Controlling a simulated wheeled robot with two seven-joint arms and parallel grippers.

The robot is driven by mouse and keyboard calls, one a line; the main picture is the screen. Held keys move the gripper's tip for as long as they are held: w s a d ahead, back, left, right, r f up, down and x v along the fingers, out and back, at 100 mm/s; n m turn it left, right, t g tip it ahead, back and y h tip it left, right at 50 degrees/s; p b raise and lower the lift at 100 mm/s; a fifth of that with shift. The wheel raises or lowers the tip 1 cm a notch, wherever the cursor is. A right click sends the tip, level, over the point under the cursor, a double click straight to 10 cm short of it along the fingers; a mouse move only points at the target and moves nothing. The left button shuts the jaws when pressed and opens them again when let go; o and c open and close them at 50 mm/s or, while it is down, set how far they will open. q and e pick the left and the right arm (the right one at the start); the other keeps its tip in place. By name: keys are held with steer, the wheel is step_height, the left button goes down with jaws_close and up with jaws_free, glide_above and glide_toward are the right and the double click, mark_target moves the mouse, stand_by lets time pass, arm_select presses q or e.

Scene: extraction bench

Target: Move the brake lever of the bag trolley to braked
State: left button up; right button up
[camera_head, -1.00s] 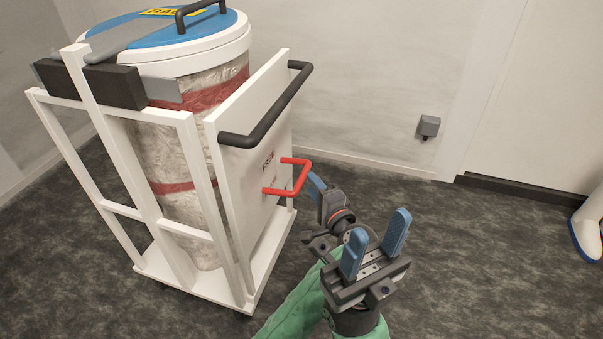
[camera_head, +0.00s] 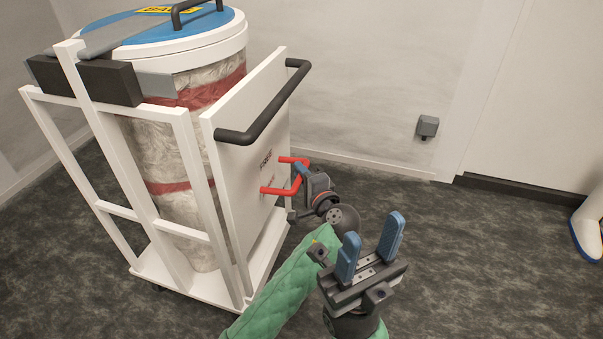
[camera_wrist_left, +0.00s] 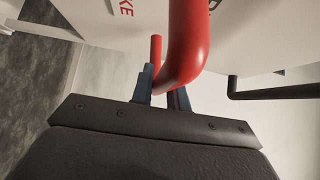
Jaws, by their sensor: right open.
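The bag trolley (camera_head: 205,125) is a white frame holding a wrapped drum. Its brake lever (camera_head: 272,190) is a red U-shaped handle sticking out of the side panel, beside "FREE" lettering and a lower, partly hidden word. My left gripper (camera_head: 301,172) is at the lever's outer bar. In the left wrist view the lever (camera_wrist_left: 187,45) passes between the left gripper's blue fingers (camera_wrist_left: 162,95), which are drawn close together around it. The lettering there ends in "KE". My right gripper (camera_head: 369,256) is open and empty, in front of and right of the lever.
A black push handle (camera_head: 265,110) juts from the panel above the lever; it shows at the right in the left wrist view (camera_wrist_left: 275,92). A grey wall box (camera_head: 427,127) and a white boot-like object (camera_head: 588,225) are further right. The dark floor between is clear.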

arm_select(q)
steer(key=shift+f, duration=0.1)
jaws_close()
steer(key=shift+f+m+t+p, duration=0.35)
steer(key=shift+m+t+p, duration=0.15)
steer(key=shift+w+a+f+m+t+b, duration=0.15)
steer(key=shift+f+m+t+b, duration=0.15)
steer(key=shift+f+m+t, duration=0.85)
steer(key=shift+s+a+f+m+t+b, duration=0.15)
steer(key=shift+f+m+t+b, duration=0.15)
steer(key=shift+f+m+t, duration=0.85)
steer(key=shift+w+r+m, duration=0.1)
steer(key=shift+r+m, duration=0.15)
steer(key=shift+m, duration=0.15)
steer(key=o, duration=0.8)
jaws_free()
